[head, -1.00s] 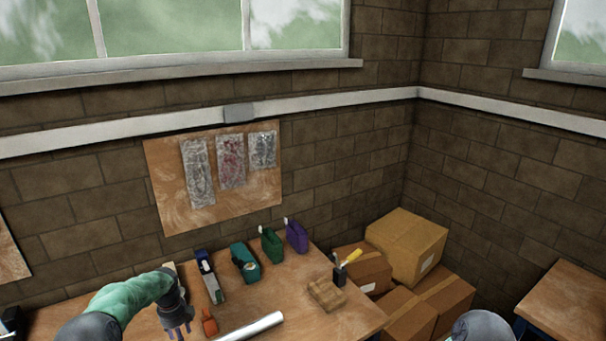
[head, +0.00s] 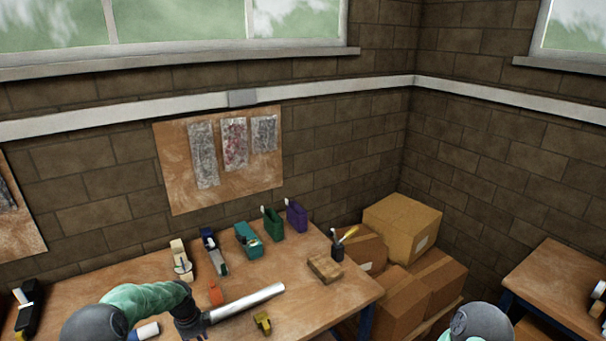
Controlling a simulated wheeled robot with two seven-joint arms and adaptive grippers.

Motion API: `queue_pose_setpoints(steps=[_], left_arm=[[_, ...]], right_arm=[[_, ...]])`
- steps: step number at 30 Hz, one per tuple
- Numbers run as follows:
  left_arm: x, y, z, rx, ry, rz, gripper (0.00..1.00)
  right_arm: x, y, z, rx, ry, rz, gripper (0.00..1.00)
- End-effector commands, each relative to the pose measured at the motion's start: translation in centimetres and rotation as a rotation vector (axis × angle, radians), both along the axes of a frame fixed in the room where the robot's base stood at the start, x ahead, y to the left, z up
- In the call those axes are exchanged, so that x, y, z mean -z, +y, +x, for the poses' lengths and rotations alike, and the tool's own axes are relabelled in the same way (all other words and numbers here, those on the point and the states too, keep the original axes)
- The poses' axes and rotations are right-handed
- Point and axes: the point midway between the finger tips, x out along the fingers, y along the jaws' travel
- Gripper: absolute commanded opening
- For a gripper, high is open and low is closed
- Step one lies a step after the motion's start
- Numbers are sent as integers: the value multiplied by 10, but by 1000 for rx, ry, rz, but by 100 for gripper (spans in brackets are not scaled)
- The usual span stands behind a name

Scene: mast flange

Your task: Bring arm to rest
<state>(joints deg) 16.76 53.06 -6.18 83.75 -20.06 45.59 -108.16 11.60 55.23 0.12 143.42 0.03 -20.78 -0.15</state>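My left arm, in a green sleeve, reaches in from the bottom left of the head view over the workbench (head: 110,282). My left gripper (head: 195,332) points down at the bottom edge, beside the near end of a pale tube (head: 248,303) lying on the bench. I cannot tell whether it touches the tube, and its fingertips are too dark and cut off to show whether they are open. Of my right arm only a grey rounded part (head: 480,322) shows at the bottom right; my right gripper is out of view.
Toward the back of the bench stand a teal tool (head: 248,240), green (head: 273,225) and purple (head: 297,217) bottles. A wooden block (head: 324,268), an orange item (head: 215,292) and a yellow item (head: 262,323) lie nearer. Cardboard boxes (head: 402,226) fill the corner; another bench (head: 565,285) is right.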

Motion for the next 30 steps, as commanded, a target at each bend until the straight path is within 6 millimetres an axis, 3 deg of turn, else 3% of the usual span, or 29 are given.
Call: queue_pose_setpoints(steps=[8, 12, 18, 24, 30], left_arm=[[76, -67, -43, -327, 40, -104, 47], [122, -113, -84, -603, 93, -171, 47], [173, -170, -155, -1034, 198, -237, 47], [205, -210, -235, -1485, 318, -253, 47], [216, -228, -298, -1837, 398, -231, 47]], right_arm=[[25, 0, 0, 0, 0, 0, 47], [41, 0, 0, 0, 0, 0, 47], [64, 0, 0, 0, 1, 0, 47], [87, 0, 0, 0, 1, 0, 47], [103, 0, 0, 0, 1, 0, 47]])
